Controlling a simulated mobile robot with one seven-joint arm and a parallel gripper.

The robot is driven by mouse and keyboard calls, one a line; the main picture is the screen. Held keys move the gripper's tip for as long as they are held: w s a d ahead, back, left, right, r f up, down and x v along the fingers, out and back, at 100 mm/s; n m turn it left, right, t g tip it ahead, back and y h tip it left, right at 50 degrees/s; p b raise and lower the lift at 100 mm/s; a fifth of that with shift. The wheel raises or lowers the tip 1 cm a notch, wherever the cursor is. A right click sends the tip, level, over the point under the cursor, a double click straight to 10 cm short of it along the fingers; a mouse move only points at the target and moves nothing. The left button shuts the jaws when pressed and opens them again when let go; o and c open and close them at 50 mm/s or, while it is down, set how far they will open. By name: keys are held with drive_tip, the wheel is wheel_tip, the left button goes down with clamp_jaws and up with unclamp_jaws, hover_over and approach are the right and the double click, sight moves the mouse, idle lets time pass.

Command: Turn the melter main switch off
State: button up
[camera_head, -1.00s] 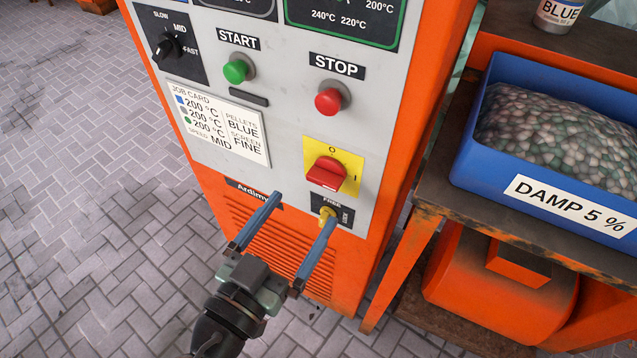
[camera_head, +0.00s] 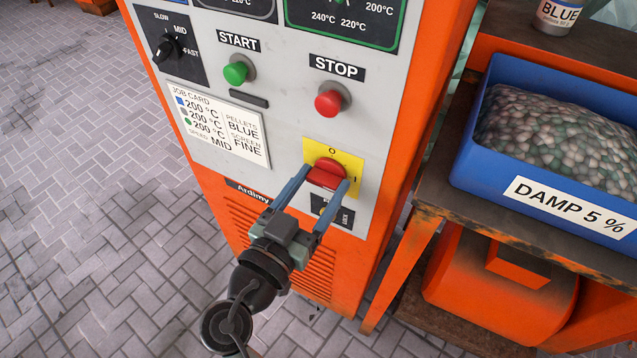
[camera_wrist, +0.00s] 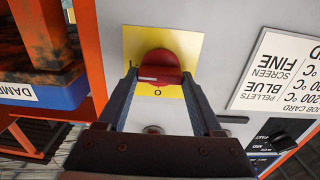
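The main switch is a red rotary knob (camera_head: 325,174) on a yellow plate (camera_head: 347,160) marked O at the top and I at the right, low on the machine's grey panel. Its handle lies roughly level, towards the I. In the wrist view, upside down, the red knob (camera_wrist: 160,64) sits ahead of the fingertips. My gripper (camera_head: 327,176) is open, one finger at each side of the knob; in the wrist view its fingers (camera_wrist: 160,76) also stand apart. I cannot tell whether they touch the knob. The FREE/LOCK plate (camera_head: 340,215) below is partly hidden by my gripper.
The red STOP button (camera_head: 330,102) and green START button (camera_head: 237,72) are above the switch. A job card (camera_head: 220,122) is to the left. At right, a blue bin (camera_head: 475,165) of pellets stands on an orange-edged bench. Paved floor lies open at left.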

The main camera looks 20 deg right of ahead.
drive_tip(key=c, duration=0.7)
drive_tip(key=shift+o, duration=0.2)
drive_tip(key=shift+n, duration=0.3)
drive_tip(key=n, duration=0.3)
drive_tip(key=shift+a+n+p, duration=0.1)
drive_tip(key=shift+n+p, duration=0.25)
drive_tip(key=shift+n, duration=0.05)
drive_tip(key=n+p, duration=0.1)
drive_tip(key=n, duration=0.3)
drive_tip(key=shift+w+p, duration=0.1)
drive_tip(key=shift+p, duration=0.2)
drive_tip(key=n+p, duration=0.2)
drive_tip(key=n, duration=0.3)
drive_tip(key=shift+f+n+p, duration=0.2)
drive_tip(key=shift+n+p, duration=1.25)
drive_tip(key=shift+n, duration=0.75)
